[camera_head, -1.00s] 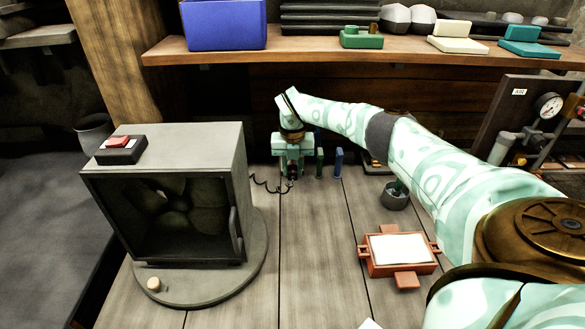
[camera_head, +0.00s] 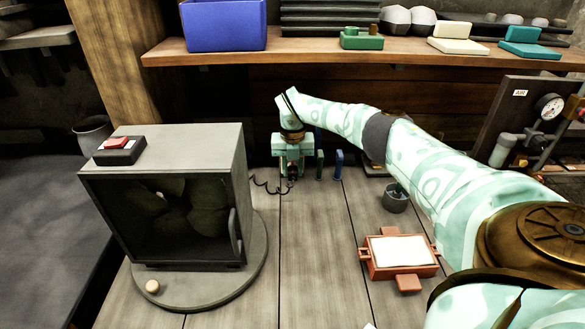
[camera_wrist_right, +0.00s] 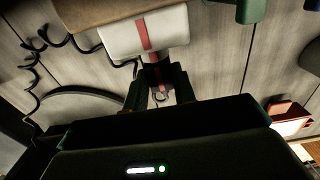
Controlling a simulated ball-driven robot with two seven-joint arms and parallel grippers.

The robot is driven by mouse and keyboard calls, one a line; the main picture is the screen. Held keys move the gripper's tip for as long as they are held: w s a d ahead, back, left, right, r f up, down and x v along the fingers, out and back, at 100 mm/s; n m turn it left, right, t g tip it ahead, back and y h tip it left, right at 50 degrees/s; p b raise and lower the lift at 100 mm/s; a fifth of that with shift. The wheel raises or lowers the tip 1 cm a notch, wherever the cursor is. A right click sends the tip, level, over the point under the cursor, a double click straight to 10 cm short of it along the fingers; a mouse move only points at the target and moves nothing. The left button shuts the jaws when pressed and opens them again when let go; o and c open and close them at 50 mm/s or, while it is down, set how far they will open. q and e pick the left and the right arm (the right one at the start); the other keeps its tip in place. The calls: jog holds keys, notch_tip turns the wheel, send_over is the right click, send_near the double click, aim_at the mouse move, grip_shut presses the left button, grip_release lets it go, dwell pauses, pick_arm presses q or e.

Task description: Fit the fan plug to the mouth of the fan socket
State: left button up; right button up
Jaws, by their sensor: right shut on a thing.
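My right gripper (camera_head: 291,172) is at the back of the bench, right of the fan box. In the right wrist view its fingers (camera_wrist_right: 159,92) are shut on the dark fan plug (camera_wrist_right: 158,74), which has a red stripe. A white block with a red stripe, seemingly the fan socket (camera_wrist_right: 120,38), lies directly beyond the plug. The plug's far end meets or nearly meets the block, and the stripes roughly line up. I cannot tell whether the plug is inside the mouth. In the head view my gripper hides the socket. My left gripper is not in view.
A coiled black cord (camera_wrist_right: 32,75) runs near the plug. The grey fan box (camera_head: 190,140) stands left on a round base. Green (camera_head: 319,165) and blue (camera_head: 339,165) upright pieces stand just right of the gripper. A red-framed tray (camera_head: 375,272) sits front right. The middle bench is clear.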

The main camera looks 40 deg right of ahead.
jog(key=shift+w+d, duration=0.1)
dwell(0.3)
jog(key=o, duration=1.1)
jog(key=shift+c, duration=0.2)
